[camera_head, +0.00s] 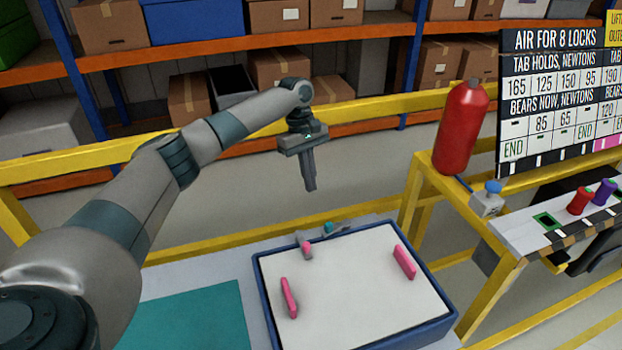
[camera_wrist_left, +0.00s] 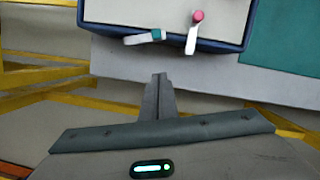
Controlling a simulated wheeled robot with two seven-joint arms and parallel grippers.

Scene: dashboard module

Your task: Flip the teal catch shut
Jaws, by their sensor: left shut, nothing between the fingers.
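The teal catch (camera_head: 329,228) is a small grey lever with a teal tip at the far rim of the blue-edged white tray (camera_head: 350,290). In the left wrist view the catch (camera_wrist_left: 147,38) lies roughly along the tray's blue edge, its teal end beside a pink-tipped lever (camera_wrist_left: 194,32). That pink-tipped lever also shows in the head view (camera_head: 307,249). My left gripper (camera_head: 311,187) is shut and empty, pointing down above and beyond the tray's far edge. In the left wrist view its fingers (camera_wrist_left: 158,80) are apart from the catch. My right gripper is not in view.
Two pink upright pieces (camera_head: 288,298) and (camera_head: 404,262) stand on the tray. A teal mat (camera_head: 190,318) lies left of it. A yellow rail (camera_head: 330,110) runs behind my gripper. A red cylinder (camera_head: 461,128) and a lettered board (camera_head: 555,95) stand at the right.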

